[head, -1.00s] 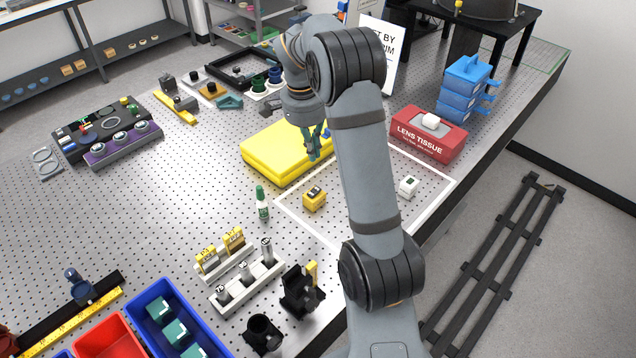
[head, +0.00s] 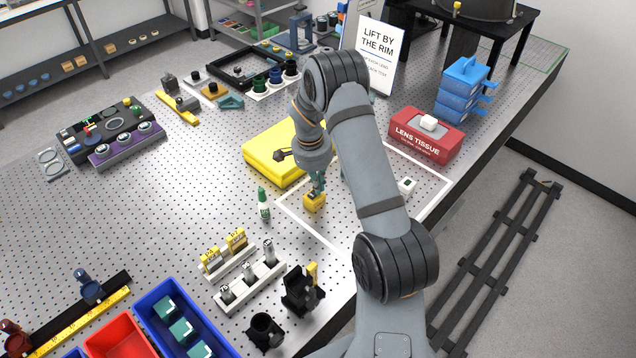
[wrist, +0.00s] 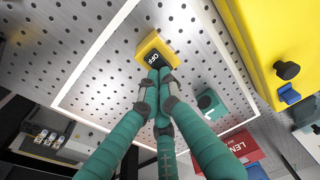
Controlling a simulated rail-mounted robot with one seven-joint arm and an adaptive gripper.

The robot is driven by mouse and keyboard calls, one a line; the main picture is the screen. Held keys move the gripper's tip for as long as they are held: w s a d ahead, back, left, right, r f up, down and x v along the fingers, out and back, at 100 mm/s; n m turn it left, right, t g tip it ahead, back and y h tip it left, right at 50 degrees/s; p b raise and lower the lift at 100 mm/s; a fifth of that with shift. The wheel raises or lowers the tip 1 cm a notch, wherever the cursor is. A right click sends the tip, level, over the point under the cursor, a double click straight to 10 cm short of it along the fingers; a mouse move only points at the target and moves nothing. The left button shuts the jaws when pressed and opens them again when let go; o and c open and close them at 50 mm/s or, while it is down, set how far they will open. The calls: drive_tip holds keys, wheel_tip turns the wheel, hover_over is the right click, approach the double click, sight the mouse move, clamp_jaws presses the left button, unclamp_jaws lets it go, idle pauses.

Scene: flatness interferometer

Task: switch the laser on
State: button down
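A small yellow switch box (head: 314,204) stands on the perforated table inside a white outlined rectangle. In the wrist view the yellow box (wrist: 147,42) has a black top part reading OFF. My gripper (head: 318,189) points down over the box, with green fingers. In the wrist view its fingertips (wrist: 157,76) are drawn together, with nothing seen between them, right at the lower edge of the OFF label. I cannot tell whether they touch the switch. The fingers hide part of the box.
A large yellow case (head: 262,156) lies close behind the box. A small green-and-white block (head: 407,186) stands to the right, with a red lens tissue box (head: 423,135) beyond. A green-capped bottle (head: 263,204) stands to the left. Holders (head: 250,284) stand in front.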

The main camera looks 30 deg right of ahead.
drive_tip(key=f+b, duration=0.1)
drive_tip(key=b, duration=0.3)
drive_tip(key=shift+w+d+f, duration=0.1)
drive_tip(key=shift+d+f, duration=0.15)
drive_tip(key=shift+f, duration=0.15)
drive_tip(key=shift+s+r, duration=0.25)
drive_tip(key=shift+r, duration=0.3)
drive_tip(key=shift+d+f+b, duration=0.15)
drive_tip(key=shift+f+b, duration=0.35)
drive_tip(key=shift+b, duration=0.75)
drive_tip(key=shift+r, duration=0.25)
drive_tip(key=shift+d, duration=0.1)
drive_tip(key=shift+s+a+f+b, duration=0.1)
drive_tip(key=shift+s+a+b, duration=0.05)
drive_tip(key=shift+a+b, duration=0.3)
drive_tip(key=shift+a, duration=0.45)
